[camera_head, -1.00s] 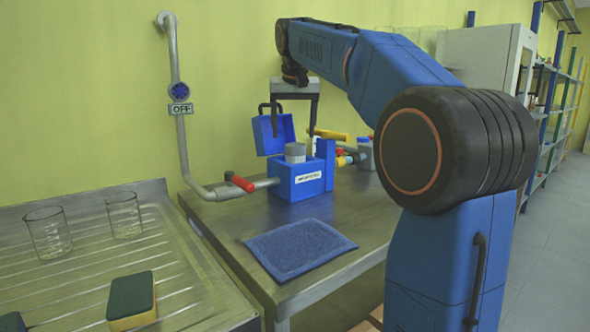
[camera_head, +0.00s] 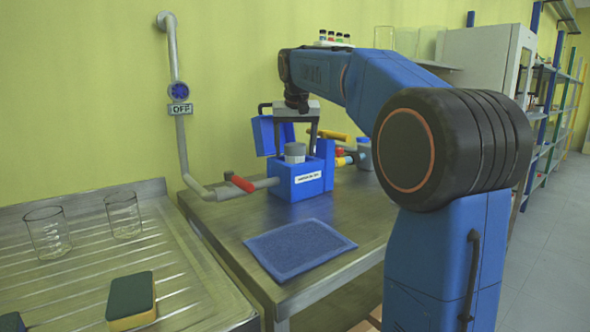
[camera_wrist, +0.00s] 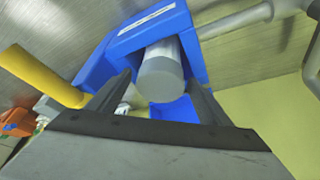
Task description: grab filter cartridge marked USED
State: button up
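A grey cylindrical filter cartridge (camera_head: 295,149) stands upright in an open blue housing (camera_head: 296,188) on the metal table. The housing has a white label on its front; I cannot read its text, and no USED mark is legible on the cartridge. My gripper (camera_head: 296,139) is above the housing, with its fingers pointing down to either side of the cartridge top. In the wrist view, the cartridge (camera_wrist: 160,72) shows between the two spread fingers, with gaps on both sides. The gripper is open and holds nothing. The cartridge's lower part is hidden inside the housing.
The housing's blue lid (camera_head: 265,136) stands open behind. A pipe with a red-handled valve (camera_head: 242,183) joins its left side, and a yellow handle (camera_head: 333,134) is at its right. A blue cloth (camera_head: 300,248) lies in front. Glass beakers (camera_head: 47,233) stand at left.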

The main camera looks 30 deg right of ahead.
jog(key=c, duration=1.4)
jog(key=shift+r, duration=0.15)
